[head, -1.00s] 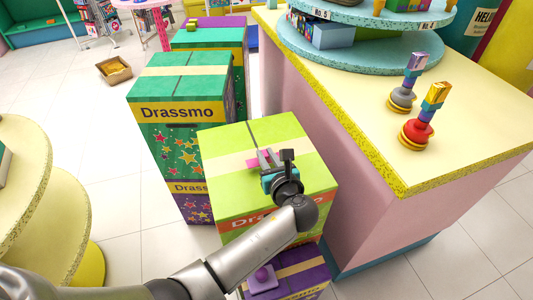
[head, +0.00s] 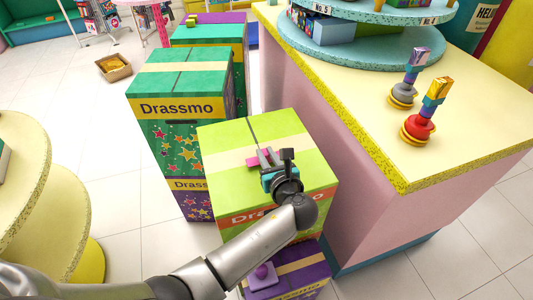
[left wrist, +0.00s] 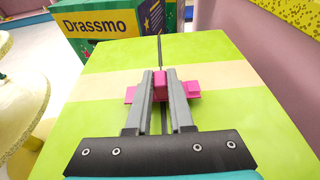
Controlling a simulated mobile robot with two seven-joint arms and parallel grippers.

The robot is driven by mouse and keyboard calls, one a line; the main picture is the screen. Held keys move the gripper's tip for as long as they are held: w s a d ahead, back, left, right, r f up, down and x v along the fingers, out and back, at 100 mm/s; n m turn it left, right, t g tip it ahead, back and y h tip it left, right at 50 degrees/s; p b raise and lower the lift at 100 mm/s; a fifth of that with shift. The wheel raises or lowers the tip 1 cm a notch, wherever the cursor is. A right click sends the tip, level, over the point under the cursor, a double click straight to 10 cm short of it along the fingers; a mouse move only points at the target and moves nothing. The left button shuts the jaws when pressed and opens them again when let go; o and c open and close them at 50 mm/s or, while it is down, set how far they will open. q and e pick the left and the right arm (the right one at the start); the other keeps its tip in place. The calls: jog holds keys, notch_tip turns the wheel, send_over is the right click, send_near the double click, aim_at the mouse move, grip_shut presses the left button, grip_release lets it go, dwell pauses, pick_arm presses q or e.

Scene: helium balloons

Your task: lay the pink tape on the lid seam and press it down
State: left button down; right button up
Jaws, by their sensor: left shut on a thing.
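The pink tape (head: 253,161) is a short strip with a raised block in its middle. My left gripper (head: 268,160) is shut on that block, over the lid of the lime green box (head: 225,142). In the left wrist view, the tape (left wrist: 193,90) sticks out on both sides of the fingers (left wrist: 160,80), lying across the dark lid seam (left wrist: 159,48) near the front edge of the cream band. The fingers hide part of the seam. I cannot tell whether the tape touches the lid. My right gripper is not in view.
A purple box (head: 309,262) with a purple knobbed piece (head: 262,276) on it stands in front. Green boxes (head: 180,80) stand behind left. A pink counter (head: 380,225) is close on the right, holding stacked toys (head: 417,130). Round cream shelves (head: 65,215) are at left.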

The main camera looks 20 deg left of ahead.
pick_arm(q)
jog(key=shift+f+b, duration=0.4)
jog(key=shift+f, duration=0.3)
jog(key=c, duration=0.7)
grip_release()
jog(key=shift+r, duration=0.1)
jog(key=p+v, duration=0.2)
jog(key=shift+s+d+r, duration=0.15)
jog(key=shift+s, duration=0.05)
jog(key=shift+p+v, duration=1.85)
jog(key=shift+v, duration=0.95)
